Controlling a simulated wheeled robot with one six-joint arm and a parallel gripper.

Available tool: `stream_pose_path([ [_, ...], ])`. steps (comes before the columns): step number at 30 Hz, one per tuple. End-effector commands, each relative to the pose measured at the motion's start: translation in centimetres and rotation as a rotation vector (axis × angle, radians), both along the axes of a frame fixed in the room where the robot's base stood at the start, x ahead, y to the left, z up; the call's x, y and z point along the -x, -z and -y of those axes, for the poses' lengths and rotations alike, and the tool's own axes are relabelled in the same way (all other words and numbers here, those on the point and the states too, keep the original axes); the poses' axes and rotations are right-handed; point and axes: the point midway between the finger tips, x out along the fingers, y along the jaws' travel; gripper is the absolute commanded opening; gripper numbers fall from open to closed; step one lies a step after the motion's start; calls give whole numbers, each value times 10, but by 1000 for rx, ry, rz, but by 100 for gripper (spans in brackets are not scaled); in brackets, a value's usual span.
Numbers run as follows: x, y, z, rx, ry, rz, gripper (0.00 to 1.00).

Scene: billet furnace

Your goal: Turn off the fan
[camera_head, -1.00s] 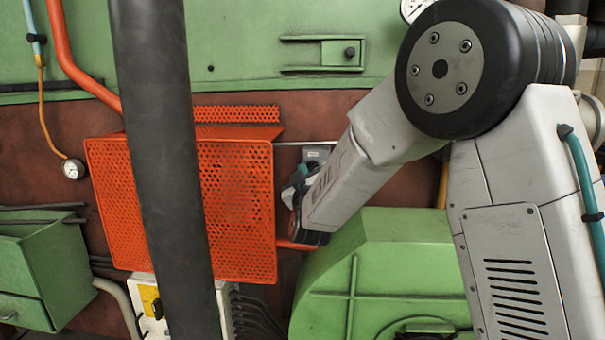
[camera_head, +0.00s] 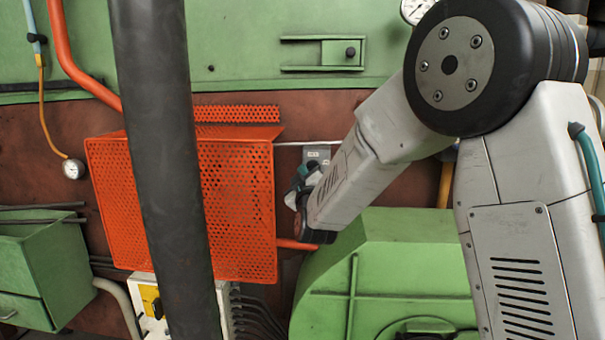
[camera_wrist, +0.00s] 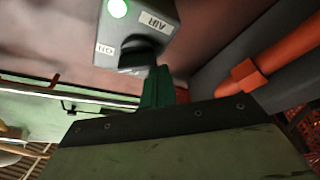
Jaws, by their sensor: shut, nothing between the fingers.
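A small grey switch box (camera_head: 318,154) is on the brown wall, right of the orange perforated guard. In the wrist view the box (camera_wrist: 165,22) has a lit pale green lamp (camera_wrist: 118,8), a label reading "AIR" upside down, a second small label and a dark knob (camera_wrist: 143,52). My gripper (camera_head: 300,184) is just below and left of the box. Its teal fingers (camera_wrist: 157,84) are shut and empty, with the tips close to the knob; I cannot tell if they touch it. A green rounded housing (camera_head: 395,250), perhaps the fan's, stands below my arm.
The orange perforated guard (camera_head: 237,205) juts out left of my gripper. An orange pipe (camera_head: 293,244) runs just below it, also close at right in the wrist view (camera_wrist: 262,72). A yellow switch (camera_head: 151,300) on a white box is lower left.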

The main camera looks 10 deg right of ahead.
Motion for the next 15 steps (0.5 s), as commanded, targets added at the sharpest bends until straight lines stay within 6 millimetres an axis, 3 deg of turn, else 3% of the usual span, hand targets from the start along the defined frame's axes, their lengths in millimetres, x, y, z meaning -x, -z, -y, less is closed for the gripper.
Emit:
stream_pose_path([
  [15, 2, 10, 5, 418, 1, -140, 0],
])
